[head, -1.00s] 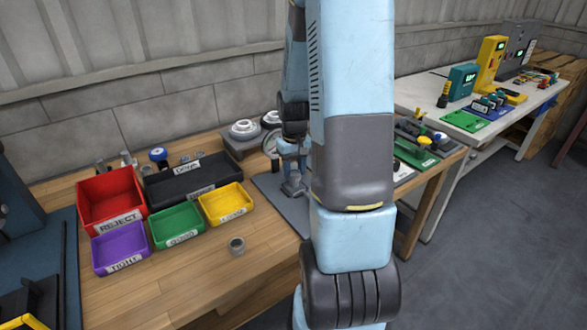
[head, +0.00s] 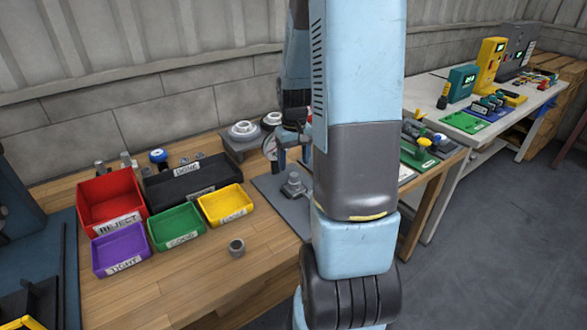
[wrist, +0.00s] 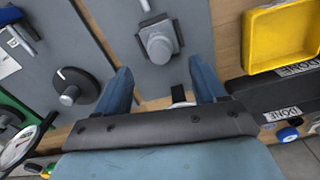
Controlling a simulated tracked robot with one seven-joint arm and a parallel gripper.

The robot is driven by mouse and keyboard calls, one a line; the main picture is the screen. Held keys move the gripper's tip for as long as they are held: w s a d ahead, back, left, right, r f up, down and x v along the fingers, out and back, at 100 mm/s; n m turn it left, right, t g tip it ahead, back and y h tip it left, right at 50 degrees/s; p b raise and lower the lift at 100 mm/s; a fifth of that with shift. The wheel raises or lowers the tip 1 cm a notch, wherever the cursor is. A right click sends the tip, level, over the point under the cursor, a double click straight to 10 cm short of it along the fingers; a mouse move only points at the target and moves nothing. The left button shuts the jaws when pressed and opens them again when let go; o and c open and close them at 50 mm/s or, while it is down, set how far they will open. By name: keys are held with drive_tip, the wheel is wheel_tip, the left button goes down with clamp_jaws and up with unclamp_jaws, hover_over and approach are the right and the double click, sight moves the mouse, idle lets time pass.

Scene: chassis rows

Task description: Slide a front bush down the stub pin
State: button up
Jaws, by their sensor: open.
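A grey block fixture (head: 293,188) with a short round upright stands on the grey plate (head: 268,190) in the head view. In the wrist view this fixture (wrist: 158,45) lies ahead of my gripper (wrist: 163,76), between the lines of its two blue fingers. The fingers are apart with nothing between them and do not touch the fixture. I cannot tell pin from bush on the upright. A loose grey ring-shaped bush (head: 237,248) stands alone on the wooden bench, left of the plate. In the head view my arm hides much of the gripper.
Left of the plate are the yellow bin (head: 226,206), green bin (head: 176,229), purple bin (head: 120,251), red reject bin (head: 112,200) and black DONE tray (head: 190,185). The front of the bench is mostly bare.

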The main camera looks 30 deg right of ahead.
wheel_tip(320, 180, up, 10)
drive_tip(key=shift+f, duration=0.2)
idle(0.3)
drive_tip(key=shift+a, duration=0.1)
drive_tip(key=s+a+r+n+t, duration=0.1)
drive_tip(key=s+a+r+t, duration=0.4)
drive_tip(key=s+a+r, duration=0.9)
drive_tip(key=s+a, duration=0.2)
drive_tip(key=s, duration=0.1)
drive_tip(key=shift+s+t, duration=0.15)
drive_tip(key=shift+t, duration=0.15)
drive_tip(key=shift+a, duration=0.1)
idle(1.7)
